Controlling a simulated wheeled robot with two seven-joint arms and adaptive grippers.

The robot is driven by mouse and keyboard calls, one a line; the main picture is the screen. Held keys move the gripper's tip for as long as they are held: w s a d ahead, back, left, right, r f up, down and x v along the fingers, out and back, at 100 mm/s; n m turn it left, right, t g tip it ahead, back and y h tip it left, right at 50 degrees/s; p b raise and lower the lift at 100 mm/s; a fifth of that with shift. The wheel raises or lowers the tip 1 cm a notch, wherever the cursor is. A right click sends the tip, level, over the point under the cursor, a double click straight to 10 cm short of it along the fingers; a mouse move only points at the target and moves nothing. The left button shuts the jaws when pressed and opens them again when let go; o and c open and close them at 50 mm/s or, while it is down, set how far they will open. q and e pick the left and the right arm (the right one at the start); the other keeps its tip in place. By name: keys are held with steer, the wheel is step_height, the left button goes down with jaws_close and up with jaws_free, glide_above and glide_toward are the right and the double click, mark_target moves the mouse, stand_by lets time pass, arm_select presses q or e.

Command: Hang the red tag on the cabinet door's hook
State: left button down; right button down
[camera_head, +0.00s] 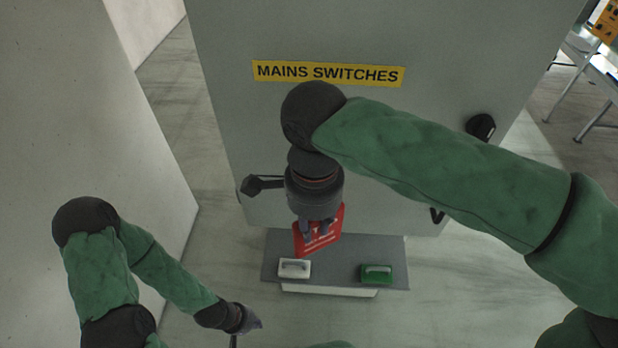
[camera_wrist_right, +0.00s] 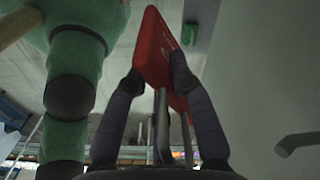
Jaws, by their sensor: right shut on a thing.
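The red tag (camera_head: 322,238) with white print hangs below my right gripper (camera_head: 319,224), which is shut on it, in front of the grey cabinet door (camera_head: 400,110). In the right wrist view the tag (camera_wrist_right: 153,45) sits between the two fingers of the gripper (camera_wrist_right: 155,78); thin grey rods show beneath it.
A dark lever (camera_head: 262,184) and a black knob (camera_head: 480,126) stick out near the door's edges. A pale wall (camera_head: 80,120) stands at the left.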

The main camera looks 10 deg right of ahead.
steer(key=shift+r, duration=0.9)
arm_select(q)
steer(key=shift+p+v, duration=0.4)
steer(key=shift+v, duration=0.45)
arm_select(e)
steer(key=w+d+f, duration=0.1)
steer(key=w+d, duration=0.1)
steer(key=w, duration=0.6)
steer(key=shift+w+d, duration=0.3)
arm_select(q)
steer(key=shift+s+d, duration=0.1)
steer(key=shift+s, duration=0.15)
arm_select(e)
steer(key=shift+f, duration=0.6)
steer(key=c, duration=1)
jaws_free()
